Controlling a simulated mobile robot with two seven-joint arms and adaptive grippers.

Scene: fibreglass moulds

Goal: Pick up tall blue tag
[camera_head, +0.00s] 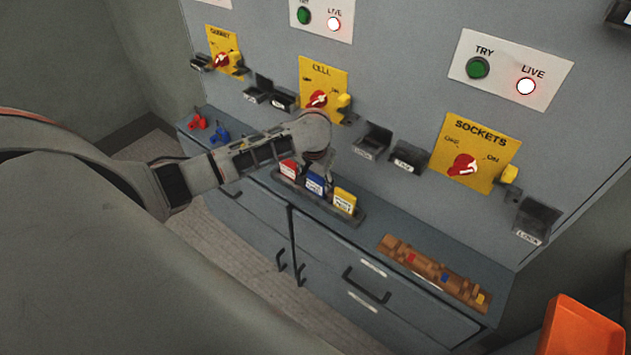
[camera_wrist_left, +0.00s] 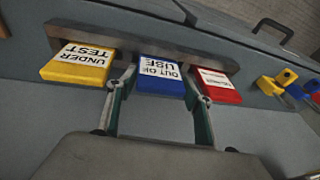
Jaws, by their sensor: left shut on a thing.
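The tall blue tag (camera_head: 316,184) stands in a dark rack (camera_head: 352,217) on the cabinet top, between a red tag (camera_head: 289,169) and a yellow tag (camera_head: 344,200). In the left wrist view the blue tag (camera_wrist_left: 160,75) carries a white label reading "OUT OF USE". My left gripper (camera_wrist_left: 160,92) is shut on the blue tag, one finger on each side of it. In the head view my left gripper (camera_head: 318,160) is over the rack, partly covering the tags. The tag still appears to be in the rack. My right gripper is not in view.
Red and blue padlocks (camera_head: 206,128) lie at the left of the cabinet top. A brown holder (camera_head: 430,268) with coloured pieces lies to the right. Yellow switch plates and black boxes project from the grey panel. An orange bin (camera_head: 580,330) is at lower right.

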